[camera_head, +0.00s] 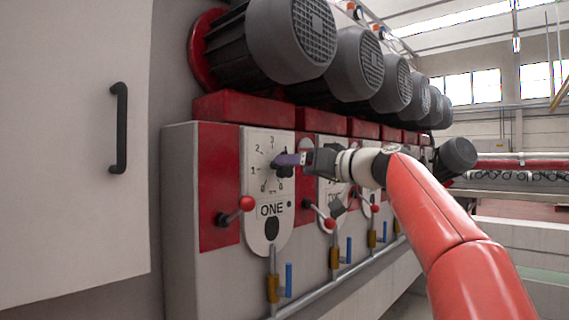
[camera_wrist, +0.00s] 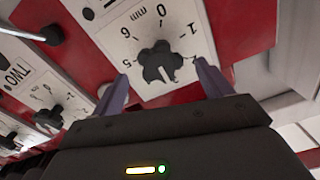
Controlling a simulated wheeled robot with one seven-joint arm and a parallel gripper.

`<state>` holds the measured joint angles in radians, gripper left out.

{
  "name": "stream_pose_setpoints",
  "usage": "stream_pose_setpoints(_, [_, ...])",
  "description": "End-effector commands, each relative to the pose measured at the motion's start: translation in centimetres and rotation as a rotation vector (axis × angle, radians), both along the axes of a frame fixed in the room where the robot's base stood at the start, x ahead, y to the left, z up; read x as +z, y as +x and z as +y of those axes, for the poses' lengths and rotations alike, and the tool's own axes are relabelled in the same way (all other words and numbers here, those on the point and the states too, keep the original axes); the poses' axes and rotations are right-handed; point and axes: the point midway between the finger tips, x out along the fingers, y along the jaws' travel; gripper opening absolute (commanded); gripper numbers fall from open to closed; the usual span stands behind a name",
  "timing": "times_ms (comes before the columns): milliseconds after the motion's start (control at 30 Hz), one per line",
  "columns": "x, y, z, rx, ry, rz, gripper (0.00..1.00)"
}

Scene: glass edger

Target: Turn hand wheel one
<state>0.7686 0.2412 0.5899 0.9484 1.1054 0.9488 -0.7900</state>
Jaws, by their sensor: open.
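Hand wheel one (camera_head: 281,170) is a black lobed knob on a white dial plate (camera_head: 256,222) marked ONE. In the head view my gripper partly covers it. In the wrist view the wheel (camera_wrist: 157,64) shows in full, with numbers around it and a pale line on its lower part. My gripper (camera_head: 292,159) reaches in from the right, with its purple fingers at the wheel. In the wrist view my gripper (camera_wrist: 163,78) is open, one finger on each side of the wheel, with gaps between. Whether the tips reach past its front face is unclear.
A red-ball lever (camera_head: 246,204) sticks out left of the plate. Wheel two (camera_wrist: 48,118) is beside it on the plate marked TWO. Large grey motors (camera_head: 290,40) overhang the row. Pipes with blue handles (camera_head: 289,279) run below. Free floor lies to the right.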

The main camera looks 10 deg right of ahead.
Motion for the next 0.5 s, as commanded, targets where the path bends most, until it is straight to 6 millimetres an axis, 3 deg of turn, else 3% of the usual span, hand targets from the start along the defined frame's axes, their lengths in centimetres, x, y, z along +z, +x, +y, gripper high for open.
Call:
stream_pose_setpoints(200, [0.2,2.6,1.9,0.001,0.001,0.003,0.78])
stream_pose_setpoints(500, [-0.1,3.4,2.5,-0.001,-0.001,0.002,0.78])
